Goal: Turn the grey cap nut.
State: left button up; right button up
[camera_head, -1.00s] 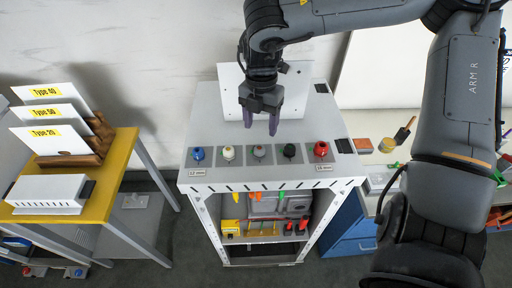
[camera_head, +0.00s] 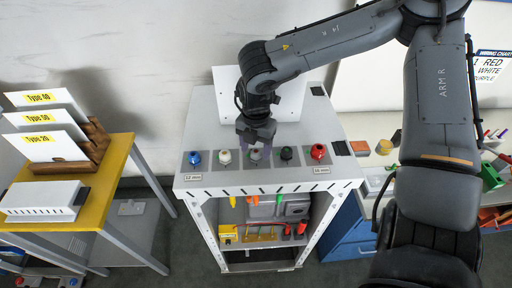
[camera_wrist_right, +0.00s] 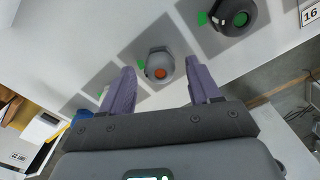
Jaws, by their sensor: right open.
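The grey cap nut (camera_head: 257,155) stands in the middle of a row on the front of the dispenser top. In the right wrist view the grey cap nut (camera_wrist_right: 160,66) shows an orange centre, with a green mark beside it on its dark square. My right gripper (camera_head: 257,143) is open and points down over the grey nut. In the right wrist view its two purple fingers (camera_wrist_right: 160,88) lie to either side of the nut, apart from it. Whether the fingertips are level with the nut is hard to tell. My left gripper is in neither view.
Neighbouring nuts stand close by: white (camera_head: 225,157) and black (camera_head: 286,153), with blue (camera_head: 195,158) and red (camera_head: 319,152) at the ends. A white panel (camera_head: 291,101) stands behind. A yellow-topped table (camera_head: 98,197) is at left.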

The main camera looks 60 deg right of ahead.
jog(key=shift+f, duration=0.35)
jog(key=shift+c, duration=0.2)
jog(key=c, duration=1)
